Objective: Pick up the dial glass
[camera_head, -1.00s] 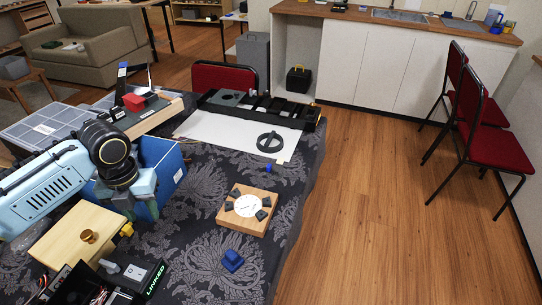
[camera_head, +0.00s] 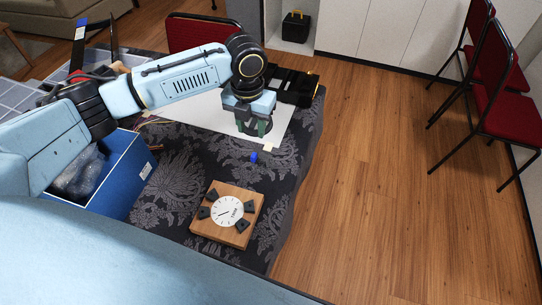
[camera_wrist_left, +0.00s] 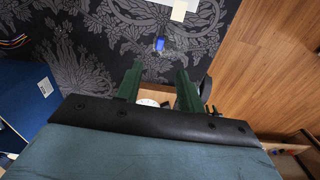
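I cannot clearly make out a clear dial glass in any view. A wooden block with a white dial face (camera_head: 227,211) and dark corner pieces lies on the patterned cloth in the head view. A small part of this block (camera_wrist_left: 152,100) shows between the fingers in the left wrist view. My left gripper (camera_head: 252,128) points down over the near edge of the white sheet, beyond the block in the head view. Its green fingers (camera_wrist_left: 160,72) are apart, with nothing seen held between them. The gripper largely hides the dark round part on the sheet. My right gripper is out of view.
A small blue piece (camera_head: 254,156) lies on the cloth (camera_head: 180,160) between gripper and block. A blue box (camera_head: 128,178) stands at left, a black tray (camera_head: 298,87) behind the gripper. The table's right edge drops to wooden floor; red chairs stand beyond.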

